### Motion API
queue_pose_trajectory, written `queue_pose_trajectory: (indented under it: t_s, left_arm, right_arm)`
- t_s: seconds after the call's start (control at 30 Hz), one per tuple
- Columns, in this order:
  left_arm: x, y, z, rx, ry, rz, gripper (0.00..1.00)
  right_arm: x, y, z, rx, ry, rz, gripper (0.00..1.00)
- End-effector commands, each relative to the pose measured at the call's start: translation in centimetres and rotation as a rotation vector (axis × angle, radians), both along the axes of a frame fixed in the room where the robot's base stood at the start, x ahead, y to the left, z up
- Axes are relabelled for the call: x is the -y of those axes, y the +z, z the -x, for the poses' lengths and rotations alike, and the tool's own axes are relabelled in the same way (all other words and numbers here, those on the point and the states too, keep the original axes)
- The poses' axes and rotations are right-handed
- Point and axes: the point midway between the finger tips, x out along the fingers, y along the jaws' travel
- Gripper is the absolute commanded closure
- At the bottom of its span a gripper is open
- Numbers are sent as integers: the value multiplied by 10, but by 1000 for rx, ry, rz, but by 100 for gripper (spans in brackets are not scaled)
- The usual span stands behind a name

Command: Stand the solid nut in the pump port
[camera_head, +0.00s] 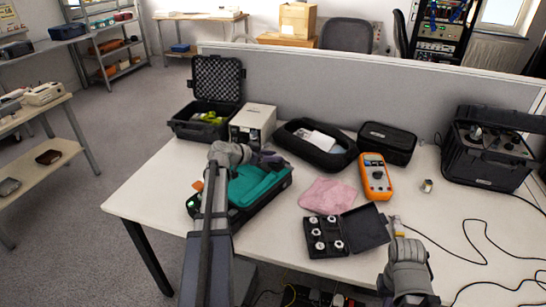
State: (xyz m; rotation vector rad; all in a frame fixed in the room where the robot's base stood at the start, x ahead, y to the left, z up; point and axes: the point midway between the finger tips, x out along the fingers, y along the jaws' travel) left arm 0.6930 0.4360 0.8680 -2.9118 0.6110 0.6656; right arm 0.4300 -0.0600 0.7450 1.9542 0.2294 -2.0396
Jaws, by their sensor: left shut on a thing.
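My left gripper (268,160) is over the back of the teal unit (256,184), which lies in an open black case (238,216). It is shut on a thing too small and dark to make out. Several pale round nuts (318,233) sit in a small open black box (323,252) at the front middle; I cannot tell which is solid. My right gripper (397,226) is at the front, right of that box; its jaws are too small to read. I cannot pick out the pump port.
A pink cloth (327,196), orange meter (375,177) and small metal piece (427,186) lie mid-table. Black cables (462,247) cross the right side.

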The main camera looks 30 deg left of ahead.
Motion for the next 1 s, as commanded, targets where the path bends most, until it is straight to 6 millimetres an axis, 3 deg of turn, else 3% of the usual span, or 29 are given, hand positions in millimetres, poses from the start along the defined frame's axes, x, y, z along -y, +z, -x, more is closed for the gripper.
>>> queue_pose_trajectory:
  t_s: [0.17,0.2,0.5,0.77,1.0]
  left_arm:
    - [0,0,0,0,0,0,100]
    - [0,0,0,0,0,0,61]
    - [0,0,0,0,0,0,30]
    - [-1,2,2,0,0,0,30]
    - [-12,19,30,0,3,0,30]
  right_arm:
    - [0,0,0,0,0,0,100]
    - [0,0,0,0,0,0,100]
    - [0,0,0,0,0,0,100]
    - [0,2,0,0,0,0,100]
    - [0,19,0,0,0,0,100]
